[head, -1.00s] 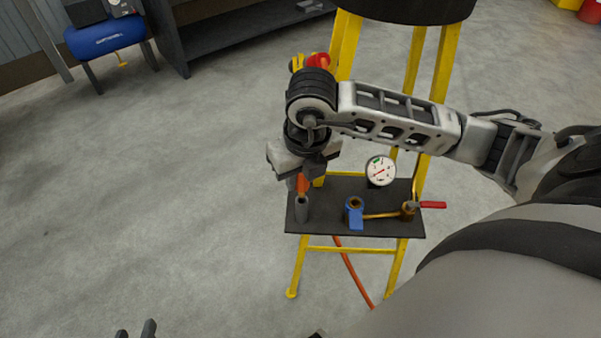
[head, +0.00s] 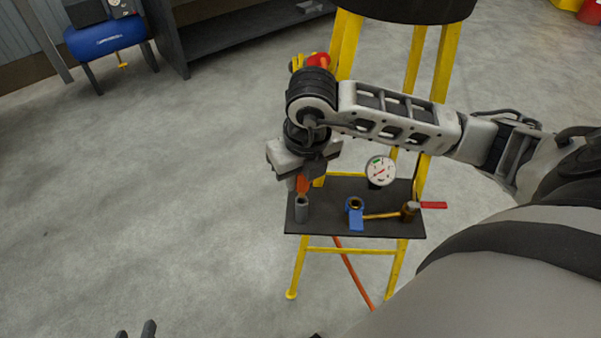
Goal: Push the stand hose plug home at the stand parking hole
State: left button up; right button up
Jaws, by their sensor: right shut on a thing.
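My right gripper (head: 302,178) is shut on the orange stand hose plug (head: 303,185). It points down over the left end of the dark stand shelf (head: 330,228). The plug shows just below the fingers, and its upper part is hidden by the gripper. Directly under it stands a short grey upright socket (head: 301,210), which appears to be the parking hole. The plug's lower end is at the socket's top; I cannot tell whether it is inside. My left gripper (head: 136,331) shows only its fingertips at the bottom edge, apart and empty.
On the shelf are a blue fitting (head: 355,217), a brass pipe, a red-handled valve (head: 432,205) and a white gauge (head: 380,171). Yellow stand legs (head: 298,268) and an orange hose (head: 353,270) are below. The floor at left is clear.

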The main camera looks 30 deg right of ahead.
jog(key=shift+f, duration=0.15)
jog(key=shift+f+b, duration=1)
jog(key=shift+b, duration=0.1)
jog(key=shift+f+b, duration=0.85)
jog(key=shift+b, duration=0.05)
dwell(0.8)
jog(key=o, duration=1.1)
